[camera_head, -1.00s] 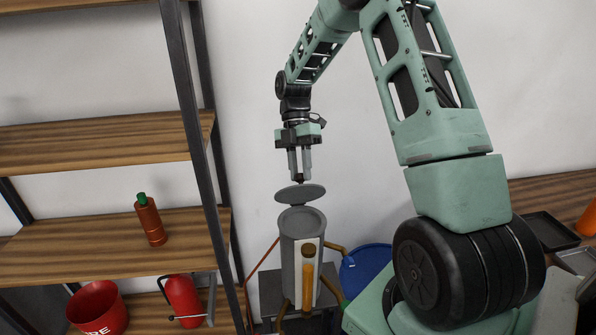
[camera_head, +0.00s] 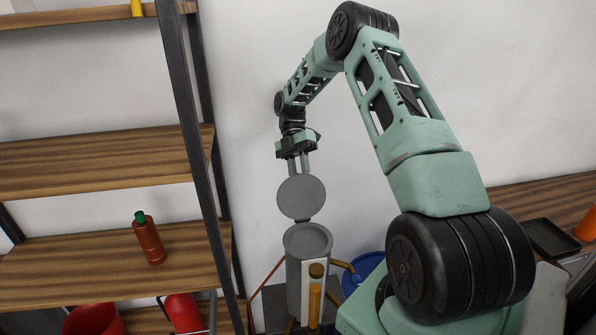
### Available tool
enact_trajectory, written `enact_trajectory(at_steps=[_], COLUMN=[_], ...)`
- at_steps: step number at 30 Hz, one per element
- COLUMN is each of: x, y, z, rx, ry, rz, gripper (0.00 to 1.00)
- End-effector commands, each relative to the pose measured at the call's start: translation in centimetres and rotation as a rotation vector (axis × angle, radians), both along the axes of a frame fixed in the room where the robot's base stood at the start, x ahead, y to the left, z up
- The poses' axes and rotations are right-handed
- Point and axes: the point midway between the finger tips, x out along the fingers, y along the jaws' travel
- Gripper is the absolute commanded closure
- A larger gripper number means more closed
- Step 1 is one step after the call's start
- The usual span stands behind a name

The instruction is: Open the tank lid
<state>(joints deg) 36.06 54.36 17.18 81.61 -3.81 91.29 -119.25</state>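The tank (camera_head: 307,270) is a grey upright cylinder at the lower middle of the head view, and its round mouth is uncovered. The tank lid (camera_head: 301,199) is a grey disk standing up from the far side of the rim, joined there by a small hinge. Its flat face is turned toward the camera. My gripper (camera_head: 299,165) points down just behind and above the lid. Its two fingers show a narrow gap, but their tips are hidden behind the lid, so I cannot tell whether they hold anything.
An orange-brown cylinder (camera_head: 315,295) and pipes stand close in front of the tank. A blue drum (camera_head: 366,268) is to its right, partly behind my arm. A wooden shelf unit with a dark post (camera_head: 192,120) stands left, holding a red-brown bottle (camera_head: 148,240).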

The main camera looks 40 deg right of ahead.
Motion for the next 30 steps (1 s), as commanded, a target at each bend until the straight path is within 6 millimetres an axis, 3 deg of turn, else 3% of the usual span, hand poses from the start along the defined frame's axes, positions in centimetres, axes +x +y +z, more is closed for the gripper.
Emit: enact_trajectory(at_steps=[1, 15, 16, 17, 30], x=[0.08, -0.04, -0.04, -0.04, -0.23], y=[0.84, 0.9, 0.9, 0.89, 0.56], z=[-0.72, -0.83, -0.83, -0.84, -0.65], rx=[0.02, 0.028, 0.028, 0.028, 0.024], ry=[0.006, 0.02, 0.02, 0.02, 0.025], rz=[0.004, 0.006, 0.006, 0.006, 0.003], gripper=[1.0, 1.0, 0.66, 0.58, 0.55])
